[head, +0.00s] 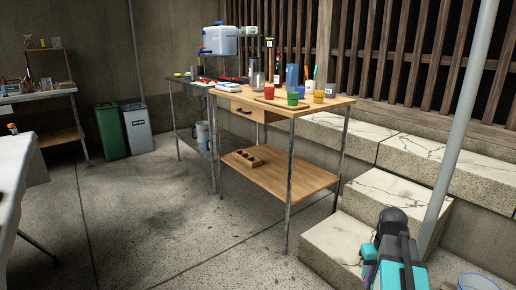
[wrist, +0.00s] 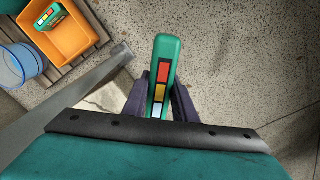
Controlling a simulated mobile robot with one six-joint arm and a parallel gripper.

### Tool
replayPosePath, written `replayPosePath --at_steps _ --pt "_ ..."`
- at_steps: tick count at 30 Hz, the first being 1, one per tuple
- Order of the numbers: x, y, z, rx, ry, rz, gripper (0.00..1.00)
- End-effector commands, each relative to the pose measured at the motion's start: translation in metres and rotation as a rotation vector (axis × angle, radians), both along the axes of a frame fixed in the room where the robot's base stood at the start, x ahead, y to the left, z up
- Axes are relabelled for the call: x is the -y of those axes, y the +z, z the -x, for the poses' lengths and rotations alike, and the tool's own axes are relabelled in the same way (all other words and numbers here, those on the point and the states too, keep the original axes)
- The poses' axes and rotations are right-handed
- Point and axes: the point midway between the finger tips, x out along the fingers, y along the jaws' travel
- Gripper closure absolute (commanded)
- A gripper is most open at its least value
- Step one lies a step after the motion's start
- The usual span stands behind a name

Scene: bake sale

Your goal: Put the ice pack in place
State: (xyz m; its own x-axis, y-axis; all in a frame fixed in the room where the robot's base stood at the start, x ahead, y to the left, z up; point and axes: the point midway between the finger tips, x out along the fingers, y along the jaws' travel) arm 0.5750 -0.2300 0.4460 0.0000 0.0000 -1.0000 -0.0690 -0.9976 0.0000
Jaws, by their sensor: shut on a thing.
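My gripper (wrist: 156,90) is shut on a green ice pack (wrist: 164,60), a slim block with red, amber and white squares on its face. Its dark fingers press on both sides, and its far end sticks out past them. Its lower part is hidden behind my wrist. A similar green block (wrist: 49,17) with coloured squares lies in an orange bin (wrist: 82,40) at the upper left of the wrist view. In the head view my teal arm is at the lower right, and the held pack cannot be made out clearly there.
A blue-rimmed clear container (wrist: 22,64) stands beside the bin; it also shows in the head view (head: 478,282). A grey pole (head: 460,125) and stone steps (head: 345,240) are near my arm. A wooden worktable (head: 265,175) holds cups and bottles. Concrete floor lies open at the left.

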Motion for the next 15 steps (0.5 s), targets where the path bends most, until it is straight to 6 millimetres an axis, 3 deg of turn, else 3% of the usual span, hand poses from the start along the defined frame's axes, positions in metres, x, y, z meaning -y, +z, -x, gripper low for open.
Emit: replayPosePath --at_steps 15 --pt "-0.111 0.074 -0.051 0.002 0.272 0.001 1.00"
